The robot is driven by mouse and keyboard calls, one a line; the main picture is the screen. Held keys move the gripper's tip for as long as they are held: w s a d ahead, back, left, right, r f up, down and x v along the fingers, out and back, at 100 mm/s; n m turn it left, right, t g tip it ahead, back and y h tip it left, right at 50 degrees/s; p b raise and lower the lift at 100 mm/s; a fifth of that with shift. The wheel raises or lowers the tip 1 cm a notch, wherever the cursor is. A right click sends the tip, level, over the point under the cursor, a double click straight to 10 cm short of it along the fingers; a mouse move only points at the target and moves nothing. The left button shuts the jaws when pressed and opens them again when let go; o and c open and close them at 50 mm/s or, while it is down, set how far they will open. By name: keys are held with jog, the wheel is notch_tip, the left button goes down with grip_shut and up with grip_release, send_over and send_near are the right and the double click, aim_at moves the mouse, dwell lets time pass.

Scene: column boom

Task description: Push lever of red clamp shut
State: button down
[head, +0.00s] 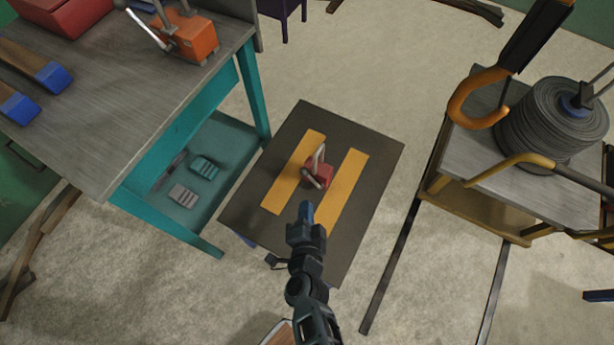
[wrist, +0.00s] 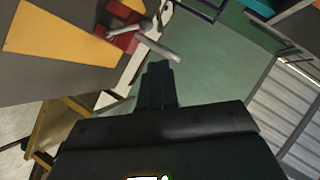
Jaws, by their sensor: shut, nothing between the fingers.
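The red clamp (head: 318,178) stands on a small dark table (head: 376,150), between and partly over two yellow strips. Its pale metal lever (head: 320,155) sticks up from the red body. In the wrist view the red clamp (wrist: 124,30) is at the upper left, with its metal lever (wrist: 158,47) pointing toward my fingertips. My gripper (head: 306,211) is shut and empty, just in front of the clamp in the head view. Its closed fingers (wrist: 157,75) show in the wrist view below the lever, with a visible gap. I cannot tell the height difference.
A teal-framed workbench (head: 105,110) at the left carries an orange clamp (head: 190,38) and blue-ended tools. A cart (head: 470,160) at the right holds a grey cable spool (head: 550,120) and orange hooks.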

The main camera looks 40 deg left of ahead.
jog(key=shift+v, duration=1.15)
jog(key=shift+a+r, duration=0.1)
jog(key=shift+r, duration=0.05)
